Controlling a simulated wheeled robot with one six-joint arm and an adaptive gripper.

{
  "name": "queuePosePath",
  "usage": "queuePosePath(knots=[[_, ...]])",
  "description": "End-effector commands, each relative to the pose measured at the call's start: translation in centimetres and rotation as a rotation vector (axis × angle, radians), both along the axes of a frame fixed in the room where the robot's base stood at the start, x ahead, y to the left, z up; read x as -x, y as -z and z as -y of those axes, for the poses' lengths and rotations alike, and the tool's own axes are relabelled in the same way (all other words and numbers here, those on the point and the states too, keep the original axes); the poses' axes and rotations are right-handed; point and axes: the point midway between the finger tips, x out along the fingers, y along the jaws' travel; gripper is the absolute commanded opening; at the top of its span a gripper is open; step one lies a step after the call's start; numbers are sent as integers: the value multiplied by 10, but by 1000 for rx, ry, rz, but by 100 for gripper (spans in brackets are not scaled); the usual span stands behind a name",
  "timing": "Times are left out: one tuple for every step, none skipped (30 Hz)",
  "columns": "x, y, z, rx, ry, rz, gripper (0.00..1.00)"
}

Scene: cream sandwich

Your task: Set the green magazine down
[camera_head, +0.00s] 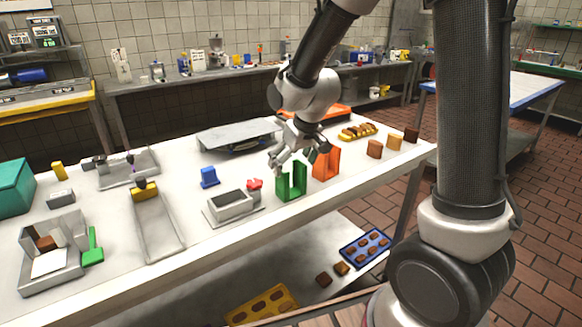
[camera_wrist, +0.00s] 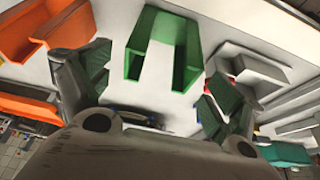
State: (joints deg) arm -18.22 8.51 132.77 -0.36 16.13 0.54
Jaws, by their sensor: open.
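The green magazine (camera_head: 291,183) is an upright, U-shaped holder standing on the white worktable, near its front edge. It also shows at the top middle of the wrist view (camera_wrist: 162,45). My gripper (camera_head: 283,160) is just above and behind the green magazine in the head view. In the wrist view my gripper (camera_wrist: 150,95) has its two dark fingers spread wide, with the green magazine beyond and between them. The fingers appear apart from it, and nothing is held.
An orange magazine (camera_head: 327,163) stands close to the right of the green one. A grey open box (camera_head: 231,206) with a red knob sits to the left. A blue piece (camera_head: 209,177) stands behind that box. Brown blocks (camera_head: 375,149) line the table's right end.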

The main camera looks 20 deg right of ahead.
Motion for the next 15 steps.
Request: queuePosePath(knots=[[3,-12,1,-2,0,6,92],[6,-18,2,-2,0,7,92],[9,-27,3,-2,0,7,92],[12,-34,4,-2,0,7,92],[14,-40,5,-2,0,7,92],[18,-49,6,-2,0,7,92],[21,-55,7,-2,0,6,92],[23,-60,7,-2,0,6,92],[25,-68,8,-2,0,6,92],[27,-72,9,-2,0,5,92],[29,-77,9,-2,0,5,92],[31,-82,10,-1,0,4,92],[33,-85,11,-1,0,3,92],[34,-87,11,-1,0,3,92],[35,-90,11,-1,0,2,92]])
